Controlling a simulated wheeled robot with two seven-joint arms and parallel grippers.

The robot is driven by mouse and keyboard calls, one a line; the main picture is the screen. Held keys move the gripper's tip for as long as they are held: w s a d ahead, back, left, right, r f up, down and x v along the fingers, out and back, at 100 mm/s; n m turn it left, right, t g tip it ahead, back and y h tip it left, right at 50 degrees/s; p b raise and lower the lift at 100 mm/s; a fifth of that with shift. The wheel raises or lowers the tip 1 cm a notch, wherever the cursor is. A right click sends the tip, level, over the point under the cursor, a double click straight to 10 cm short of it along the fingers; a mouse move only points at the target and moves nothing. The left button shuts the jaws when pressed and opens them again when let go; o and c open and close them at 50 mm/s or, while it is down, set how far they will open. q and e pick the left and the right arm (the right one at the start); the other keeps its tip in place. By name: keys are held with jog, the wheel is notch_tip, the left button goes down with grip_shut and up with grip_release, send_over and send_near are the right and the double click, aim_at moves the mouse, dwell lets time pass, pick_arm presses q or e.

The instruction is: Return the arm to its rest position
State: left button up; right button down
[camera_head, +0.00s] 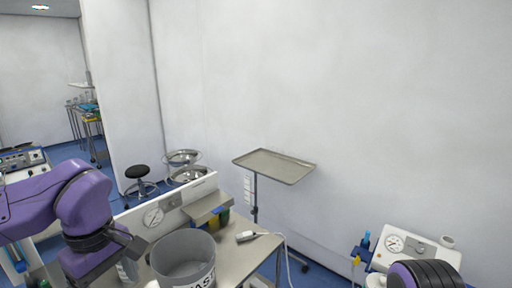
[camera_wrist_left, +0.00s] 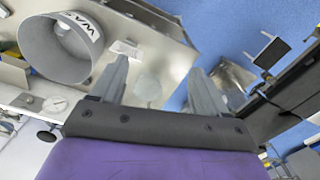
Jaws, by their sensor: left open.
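My left arm, purple with dark joints, comes in from the left in the head view. Its gripper (camera_head: 122,252) hangs over the left part of the metal table (camera_head: 240,262), left of the grey waste bin (camera_head: 184,260). In the left wrist view the two grey fingers of the left gripper (camera_wrist_left: 158,72) are spread apart with nothing held between them. A pale, blurred item (camera_wrist_left: 148,88) shows on the table beyond the gap. Part of my right arm shows at the lower right of the head view; its gripper is out of view.
A panel with a gauge (camera_head: 154,216) stands along the table's back edge. A white handheld device (camera_head: 246,236) with a cable lies right of the bin. An empty tray stand (camera_head: 274,166) is behind. A white gauge unit (camera_head: 412,248) stands at right. Blue floor separates it from the table.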

pick_arm(q)
jog(key=s+a+f+m+t+y, duration=0.1)
jog(key=a+f+t+y, duration=0.2)
jog(key=f, duration=1.1)
jog(key=s+a+f+t+y, duration=0.1)
jog(key=a+f+y, duration=0.3)
jog(key=f, duration=1)
jog(key=s+d+f+m+g+h, duration=0.15)
jog(key=s+f+m+h, duration=0.3)
jog(key=s+f, duration=1.05)
notch_tip(320, 180, down, 12)
jog(key=s+b, duration=0.1)
jog(key=b, duration=1.3)
jog(key=shift+s+d+m+t+y, duration=0.2)
jog(key=shift+s+m+t+y, duration=0.15)
jog(key=shift+y, duration=0.1)
pick_arm(e)
notch_tip(320, 180, down, 14)
pick_arm(q)
jog(key=shift+f, duration=0.1)
pick_arm(e)
jog(key=shift+a+r, duration=0.1)
